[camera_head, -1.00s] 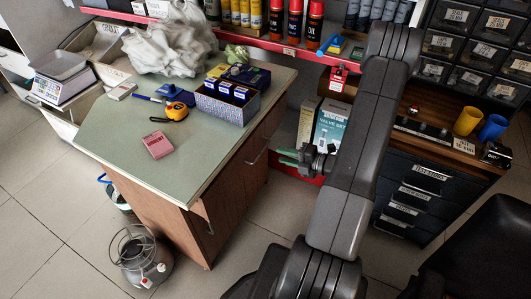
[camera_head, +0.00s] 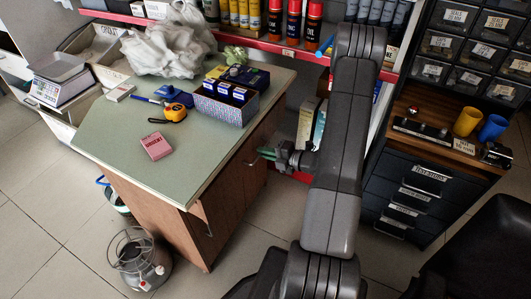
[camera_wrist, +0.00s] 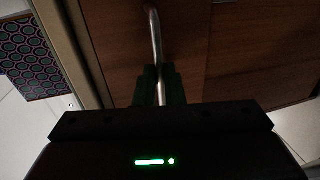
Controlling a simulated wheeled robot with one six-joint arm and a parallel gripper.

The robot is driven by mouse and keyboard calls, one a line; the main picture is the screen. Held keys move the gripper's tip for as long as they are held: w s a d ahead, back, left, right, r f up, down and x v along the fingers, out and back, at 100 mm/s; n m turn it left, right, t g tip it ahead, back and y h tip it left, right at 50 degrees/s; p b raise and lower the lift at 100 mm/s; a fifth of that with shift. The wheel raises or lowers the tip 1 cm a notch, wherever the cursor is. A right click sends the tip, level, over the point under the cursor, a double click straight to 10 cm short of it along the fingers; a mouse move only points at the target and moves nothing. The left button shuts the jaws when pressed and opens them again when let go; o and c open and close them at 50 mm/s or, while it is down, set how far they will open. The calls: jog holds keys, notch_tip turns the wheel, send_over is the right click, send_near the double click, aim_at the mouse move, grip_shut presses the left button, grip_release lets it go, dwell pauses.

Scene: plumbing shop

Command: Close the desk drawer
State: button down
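The desk (camera_head: 130,135) has a pale green top and brown wood fronts. Its drawer front (camera_head: 240,165) lies below the top's right edge; how far it stands out is hard to tell. My gripper (camera_head: 264,152) has green fingertips and is at this front. In the wrist view, the metal drawer handle (camera_wrist: 154,35) runs down between my dark fingers (camera_wrist: 160,88), which sit close on either side and look shut on it. The handle's lower end is hidden by my gripper. The wood drawer front (camera_wrist: 110,50) lies behind it.
A patterned box (camera_head: 222,108), an orange tape measure (camera_head: 174,112) and a pink pad (camera_head: 156,146) are on the desk. A dark drawer cabinet (camera_head: 410,200) stands at the right, a black chair (camera_head: 480,250) at front right. Tiled floor is clear between desk and cabinet.

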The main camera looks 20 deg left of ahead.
jog(key=x, duration=0.3)
jog(key=r+x, duration=0.1)
jog(key=x, duration=0.2)
jog(key=r+x, duration=0.1)
jog(key=x, duration=0.2)
jog(key=shift+a+f+p, duration=0.1)
jog(key=shift+a+p, duration=0.1)
jog(key=shift+p, duration=0.2)
jog(key=shift+w+a, duration=0.1)
jog(key=c, duration=1.5)
grip_release()
jog(key=shift+a, duration=0.2)
jog(key=shift+c, duration=0.2)
jog(key=shift+d, duration=0.1)
jog(key=p+v, duration=0.1)
jog(key=v, duration=1.2)
jog(key=shift+d, duration=0.35)
jog(key=shift+a, duration=0.1)
